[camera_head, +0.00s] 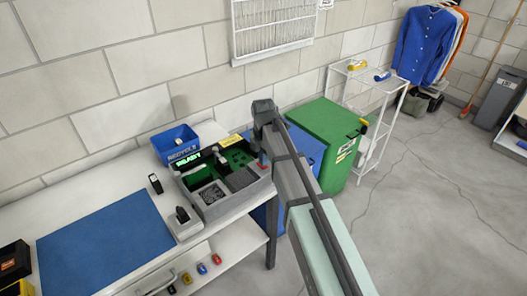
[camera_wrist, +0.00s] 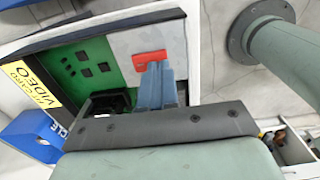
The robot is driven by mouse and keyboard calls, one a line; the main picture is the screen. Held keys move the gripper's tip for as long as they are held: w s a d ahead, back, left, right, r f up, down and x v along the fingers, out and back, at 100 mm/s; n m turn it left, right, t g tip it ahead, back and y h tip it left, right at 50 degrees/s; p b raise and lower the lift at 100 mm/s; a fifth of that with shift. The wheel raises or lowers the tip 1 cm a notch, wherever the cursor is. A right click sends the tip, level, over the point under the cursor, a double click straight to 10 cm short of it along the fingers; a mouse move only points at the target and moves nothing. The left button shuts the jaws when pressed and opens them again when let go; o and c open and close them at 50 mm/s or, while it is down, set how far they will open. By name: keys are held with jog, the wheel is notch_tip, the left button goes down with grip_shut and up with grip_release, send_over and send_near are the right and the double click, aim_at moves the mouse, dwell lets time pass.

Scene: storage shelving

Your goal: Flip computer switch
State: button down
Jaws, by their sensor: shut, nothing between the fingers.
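The open computer case (camera_head: 232,207) sits on the white workbench at its right end, with a green board (camera_wrist: 85,72) and several dark parts inside. A red switch (camera_wrist: 150,58) shows on a light grey panel of the case in the wrist view. My gripper (camera_wrist: 155,70) is shut and empty. Its blue-grey fingertips are right at the red switch and overlap its lower edge; I cannot tell whether they touch it. In the head view my gripper (camera_head: 262,158) is over the case's right side, and my arm hides part of that side.
A blue recycle bin (camera_head: 175,143) stands behind the case. A yellow video card label (camera_wrist: 27,84) is beside the board. A black handheld (camera_head: 155,184) and a blue mat (camera_head: 105,243) lie to the left.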

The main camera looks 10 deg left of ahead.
jog(key=shift+f, duration=0.45)
jog(key=shift+s+d+f, duration=0.1)
jog(key=shift+s+f, duration=0.05)
jog(key=shift+f, duration=0.05)
jog(key=shift+w+a, duration=0.2)
jog(key=shift+w+a+r, duration=0.2)
jog(key=shift+w+a, duration=0.25)
jog(key=shift+w, duration=0.05)
jog(key=shift+r, duration=0.15)
dwell(0.3)
notch_tip(320, 180, up, 14)
jog(key=s+d, duration=0.1)
jog(key=shift+s+d+f, duration=0.2)
dwell(0.4)
